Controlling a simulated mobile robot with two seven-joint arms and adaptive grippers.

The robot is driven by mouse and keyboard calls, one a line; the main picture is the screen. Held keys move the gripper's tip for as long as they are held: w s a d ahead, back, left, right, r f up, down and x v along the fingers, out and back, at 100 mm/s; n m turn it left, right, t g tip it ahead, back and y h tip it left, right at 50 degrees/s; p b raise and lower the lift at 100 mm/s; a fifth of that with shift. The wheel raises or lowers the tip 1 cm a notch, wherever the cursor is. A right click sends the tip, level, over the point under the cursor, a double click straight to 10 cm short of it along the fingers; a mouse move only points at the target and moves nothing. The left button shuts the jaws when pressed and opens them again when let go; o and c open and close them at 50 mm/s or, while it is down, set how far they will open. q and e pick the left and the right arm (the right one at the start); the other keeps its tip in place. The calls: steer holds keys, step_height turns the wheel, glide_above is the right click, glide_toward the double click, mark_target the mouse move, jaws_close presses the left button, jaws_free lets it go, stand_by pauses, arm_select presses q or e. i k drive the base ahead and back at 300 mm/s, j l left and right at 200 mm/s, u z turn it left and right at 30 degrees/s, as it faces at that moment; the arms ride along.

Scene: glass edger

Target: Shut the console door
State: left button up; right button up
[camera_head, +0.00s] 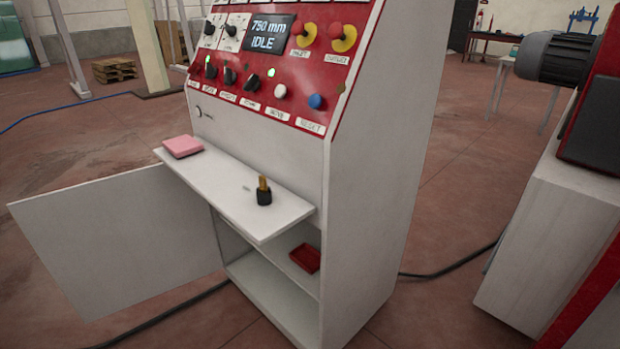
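The console (370,190) is a white cabinet with a sloped red control panel (270,70) on top. Its white door (120,240) stands wide open, swung out to the left below the shelf. The open cabinet shows an inner shelf with a red tray-like item (305,257) on it, and a lower compartment that looks empty. The door's hinge side lies near the cabinet's left edge, partly hidden behind the front shelf. Neither of my grippers is in view.
A white shelf (235,195) juts out above the opening, carrying a pink block (182,146) and a small dark holder with a yellow top (264,191). A white machine with a grey motor (553,59) stands at right. Dark cables cross the reddish floor.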

mark_target(111, 244)
steer(key=l, duration=0.15)
steer(key=i+j+u, duration=0.1)
steer(key=j, duration=0.35)
steer(key=i+j, duration=0.15)
steer(key=j, duration=0.3)
steer(key=i+j+u, duration=0.15)
steer(key=j, duration=0.3)
steer(key=i+j+u, duration=0.1)
steer(key=j, duration=0.35)
steer(key=i+j+u, duration=0.1)
steer(key=i+j, duration=0.15)
steer(key=j, duration=0.15)
steer(key=i+j, duration=0.2)
steer(key=j, duration=0.2)
steer(key=i+j+u, duration=0.15)
steer(key=j, duration=0.25)
steer(key=i+j+u, duration=0.1)
steer(key=j, duration=0.25)
steer(key=i, duration=0.15)
